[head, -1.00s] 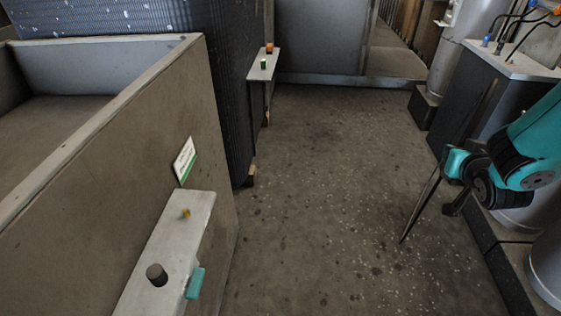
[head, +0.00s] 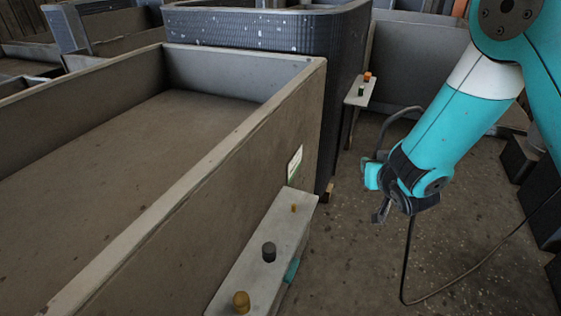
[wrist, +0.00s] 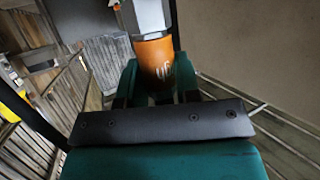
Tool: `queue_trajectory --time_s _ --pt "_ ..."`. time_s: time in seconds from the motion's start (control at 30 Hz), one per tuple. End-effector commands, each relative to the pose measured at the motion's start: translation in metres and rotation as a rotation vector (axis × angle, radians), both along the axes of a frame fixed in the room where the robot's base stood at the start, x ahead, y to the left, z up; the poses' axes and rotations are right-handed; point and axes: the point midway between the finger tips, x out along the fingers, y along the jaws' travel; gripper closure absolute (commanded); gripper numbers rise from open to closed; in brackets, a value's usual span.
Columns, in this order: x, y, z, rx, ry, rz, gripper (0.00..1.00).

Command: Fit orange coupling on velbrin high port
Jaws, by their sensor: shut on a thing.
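The orange coupling (wrist: 155,58) is between the teal fingers of my gripper (wrist: 157,74) in the wrist view. The fingers are shut on it from both sides. A silver hexagonal metal part (wrist: 150,14) joins the coupling's far end. In the head view my gripper (head: 383,207) hangs in the air over the floor, right of the long trough. The coupling is too small to make out there. A dark hose (head: 406,265) hangs below the gripper and bends along the floor to the right. I cannot tell which fitting is the velbrin high port.
A pale ledge (head: 243,285) on the trough wall (head: 240,160) carries a dark knob (head: 268,252), yellow fittings (head: 241,302) and a teal piece (head: 291,270). The floor (head: 350,255) between is clear except for the hose.

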Motion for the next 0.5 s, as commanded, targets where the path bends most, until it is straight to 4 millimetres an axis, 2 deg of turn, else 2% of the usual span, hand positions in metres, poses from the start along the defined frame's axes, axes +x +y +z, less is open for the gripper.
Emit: queue_trajectory --time_s 0.03,0.2,0.33,0.4,0.5 --pt "-0.003 0.032 0.013 -0.002 0.002 0.054 1.00" --pt "-0.020 0.117 0.022 -0.002 0.002 0.192 1.00" --pt "-0.035 0.162 0.025 -0.002 -0.002 0.264 1.00" --pt "-0.042 0.177 0.025 0.000 -0.003 0.290 1.00" --pt "-0.047 0.188 0.023 0.000 -0.005 0.308 1.00"
